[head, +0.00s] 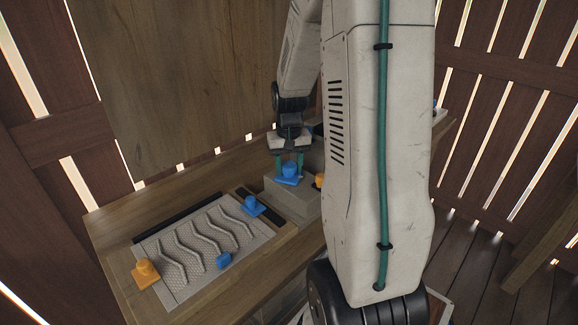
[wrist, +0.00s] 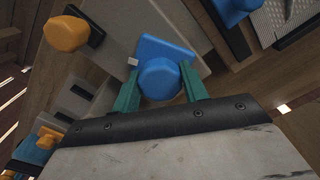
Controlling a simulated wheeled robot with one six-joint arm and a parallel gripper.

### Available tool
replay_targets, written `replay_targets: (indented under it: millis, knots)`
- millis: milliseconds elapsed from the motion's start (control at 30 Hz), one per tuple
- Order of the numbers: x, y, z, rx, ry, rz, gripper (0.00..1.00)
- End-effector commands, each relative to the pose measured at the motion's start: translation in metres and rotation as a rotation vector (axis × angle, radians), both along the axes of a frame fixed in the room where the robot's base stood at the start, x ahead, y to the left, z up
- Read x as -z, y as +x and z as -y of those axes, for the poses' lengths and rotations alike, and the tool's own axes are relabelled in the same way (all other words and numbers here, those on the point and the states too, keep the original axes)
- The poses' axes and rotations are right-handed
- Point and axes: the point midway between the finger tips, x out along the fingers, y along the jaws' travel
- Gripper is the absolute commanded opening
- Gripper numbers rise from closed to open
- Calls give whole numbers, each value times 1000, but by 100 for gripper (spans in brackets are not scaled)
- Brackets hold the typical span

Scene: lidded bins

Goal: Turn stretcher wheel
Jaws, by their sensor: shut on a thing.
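A blue knob (head: 289,170) with a flat, wide base sits on a pale grey block on the bench. My gripper (head: 289,163) points down over it with one green finger on each side. In the wrist view the blue knob (wrist: 160,78) lies between the two green fingers of my gripper (wrist: 160,72), which are shut on it. No label shows, so I cannot tell from looks alone whether this knob is the stretcher wheel.
A grey panel (head: 170,292) with wavy ridges lies on the wooden bench (head: 110,236) at left. Around it are an orange knob (head: 146,272) and blue knobs (head: 223,261) (head: 253,206). Another orange knob (wrist: 66,33) is close beside my gripper. My arm hides the bench's right part.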

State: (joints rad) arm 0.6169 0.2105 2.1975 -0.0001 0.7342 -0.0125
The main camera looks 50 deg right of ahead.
Motion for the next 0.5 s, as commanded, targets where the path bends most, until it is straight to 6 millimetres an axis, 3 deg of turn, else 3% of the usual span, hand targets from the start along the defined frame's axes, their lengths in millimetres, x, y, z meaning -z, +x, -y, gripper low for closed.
replay_targets:
  millis: [500]
  knots:
    - [-1, 1, 0, 489, -1, 3, 21]
